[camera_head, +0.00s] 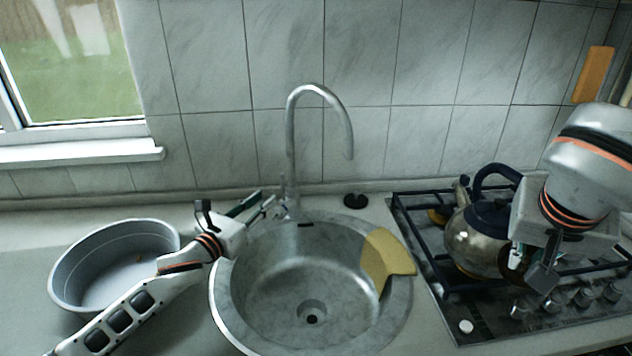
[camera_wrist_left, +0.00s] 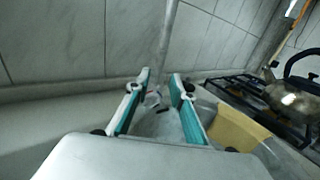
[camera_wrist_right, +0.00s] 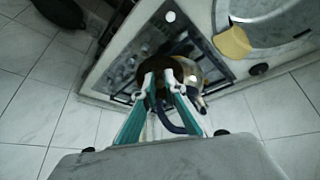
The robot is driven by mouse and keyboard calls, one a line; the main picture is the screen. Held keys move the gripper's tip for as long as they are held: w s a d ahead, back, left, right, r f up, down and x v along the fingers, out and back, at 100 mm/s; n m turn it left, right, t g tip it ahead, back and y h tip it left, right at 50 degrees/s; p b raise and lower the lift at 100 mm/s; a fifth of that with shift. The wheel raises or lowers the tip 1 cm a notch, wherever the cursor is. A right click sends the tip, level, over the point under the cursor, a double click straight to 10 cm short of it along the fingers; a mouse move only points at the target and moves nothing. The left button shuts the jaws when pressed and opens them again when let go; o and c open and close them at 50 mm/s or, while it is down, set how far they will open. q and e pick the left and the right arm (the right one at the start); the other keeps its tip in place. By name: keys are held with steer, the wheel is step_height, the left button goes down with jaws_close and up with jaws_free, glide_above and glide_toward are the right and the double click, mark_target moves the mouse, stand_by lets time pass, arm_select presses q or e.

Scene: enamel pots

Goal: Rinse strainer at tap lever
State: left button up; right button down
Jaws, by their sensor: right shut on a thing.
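The tap (camera_head: 291,140) rises behind the round metal sink (camera_head: 225,300), its lever low at the base (camera_head: 284,196). My left gripper (camera_head: 266,203) is open beside the tap base; in the left wrist view its fingers (camera_wrist_left: 160,76) are apart with the base ahead between them. My right gripper (camera_head: 527,262) is over the hob, in front of the kettle, shut on a dark brown round thing (camera_head: 511,270), apparently the strainer. It also shows behind the fingertips in the right wrist view (camera_wrist_right: 126,73), partly hidden, so I cannot make out its mesh.
A yellow cloth (camera_head: 388,256) hangs over the sink's right rim. A steel kettle (camera_head: 468,235) stands on the black hob (camera_head: 440,292). A grey enamel pot (camera_head: 65,287) stands left of the sink, partly behind my left arm. A small black disc (camera_head: 355,201) lies behind the sink.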

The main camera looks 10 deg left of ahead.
arm_select(q)
glide_above(284, 202)
steer(key=shift+w+a, duration=0.1)
steer(key=shift+w, duration=0.15)
jaws_close()
